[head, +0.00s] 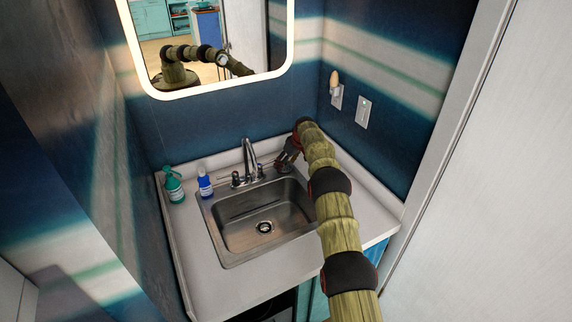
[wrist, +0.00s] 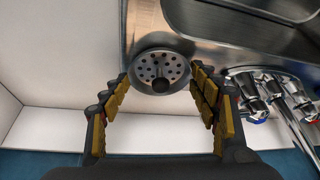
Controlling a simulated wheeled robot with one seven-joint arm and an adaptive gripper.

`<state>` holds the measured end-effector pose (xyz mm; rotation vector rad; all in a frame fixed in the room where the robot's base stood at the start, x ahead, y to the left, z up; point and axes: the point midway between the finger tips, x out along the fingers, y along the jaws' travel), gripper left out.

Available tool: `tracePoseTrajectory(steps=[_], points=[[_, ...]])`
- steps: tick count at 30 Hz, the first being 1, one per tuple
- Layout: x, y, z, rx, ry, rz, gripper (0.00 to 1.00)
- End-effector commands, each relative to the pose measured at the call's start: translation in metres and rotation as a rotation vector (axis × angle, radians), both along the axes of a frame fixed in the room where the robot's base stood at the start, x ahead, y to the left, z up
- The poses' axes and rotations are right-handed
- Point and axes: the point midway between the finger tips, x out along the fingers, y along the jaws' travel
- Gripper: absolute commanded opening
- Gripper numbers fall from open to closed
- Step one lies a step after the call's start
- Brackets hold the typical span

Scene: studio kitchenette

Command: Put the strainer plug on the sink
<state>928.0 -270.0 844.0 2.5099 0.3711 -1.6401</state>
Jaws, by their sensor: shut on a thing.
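The strainer plug (wrist: 155,66) is a round metal disc with holes and a dark knob, seen in the wrist view between my fingertips. My gripper (head: 283,165) is shut on it, one finger at each side, at the back right corner of the sink. The plug overlaps the sink's rim and the pale counter in that view; whether it touches them I cannot tell. In the head view the plug is not clearly seen at my gripper. The steel sink (head: 246,240) has an empty basin with a round drain (head: 264,226).
The faucet (head: 248,160) stands just left of my gripper, and shows at right in the wrist view (wrist: 285,100). A green soap bottle (head: 174,186) and a blue bottle (head: 205,184) stand left on the counter (head: 195,270). Walls and mirror (head: 215,92) close the back.

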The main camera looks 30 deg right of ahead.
Motion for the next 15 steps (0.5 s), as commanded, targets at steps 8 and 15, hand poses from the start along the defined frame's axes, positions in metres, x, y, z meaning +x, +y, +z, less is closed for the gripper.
tracePoseTrajectory(steps=[8,15], points=[[-0.0001,-0.0001,-0.0037,0.0,0.0,0.0,0.68],[-0.0002,-0.0001,-0.0035,0.0,0.0,0.0,0.79]])
